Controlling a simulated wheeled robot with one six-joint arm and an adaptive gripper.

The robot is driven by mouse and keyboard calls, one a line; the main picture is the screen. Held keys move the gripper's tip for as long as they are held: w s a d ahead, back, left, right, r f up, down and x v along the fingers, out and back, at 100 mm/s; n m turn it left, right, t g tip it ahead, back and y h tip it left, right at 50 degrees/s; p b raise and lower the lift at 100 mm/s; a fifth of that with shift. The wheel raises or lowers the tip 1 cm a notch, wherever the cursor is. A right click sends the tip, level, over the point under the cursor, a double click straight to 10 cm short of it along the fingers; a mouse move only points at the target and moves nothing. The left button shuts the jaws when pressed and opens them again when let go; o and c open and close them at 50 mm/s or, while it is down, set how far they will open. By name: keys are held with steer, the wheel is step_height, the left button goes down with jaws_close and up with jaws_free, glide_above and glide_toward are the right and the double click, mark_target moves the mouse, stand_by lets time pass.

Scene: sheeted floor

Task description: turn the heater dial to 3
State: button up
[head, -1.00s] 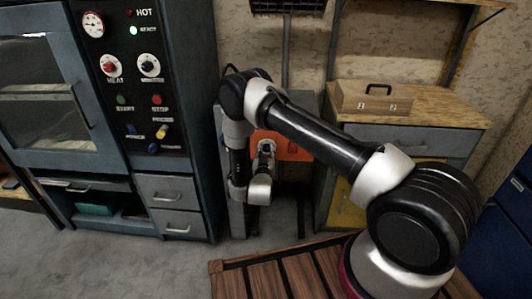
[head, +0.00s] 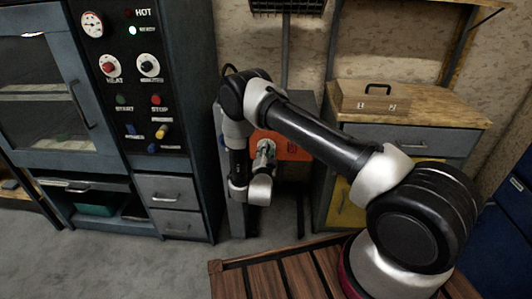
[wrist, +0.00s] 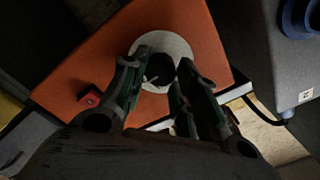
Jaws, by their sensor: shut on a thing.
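The heater is an orange-faced box (wrist: 195,35); its orange front also shows behind my arm in the head view (head: 296,152). On its face sits a pale round plate (wrist: 178,46) with a dark dial (wrist: 158,70) at its centre. A small light mark shows on the dial's lower left, but I cannot read any numbers. My gripper (wrist: 160,74) has its two fingers on either side of the dial, shut on it. In the head view my gripper (head: 265,150) is against the orange front, and my wrist hides the dial.
A wooden box (head: 376,100) marked 1 and 2 stands on the bench (head: 440,112) at right. A tall oven cabinet with a control panel (head: 145,100) stands at left. Grey floor (head: 120,262) is clear.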

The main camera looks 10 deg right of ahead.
steer(key=m, duration=0.6)
steer(key=shift+s+f, duration=0.1)
steer(key=shift+f, duration=0.05)
steer(key=shift+m, duration=0.3)
steer(key=o, duration=1)
steer(key=v, duration=1.2)
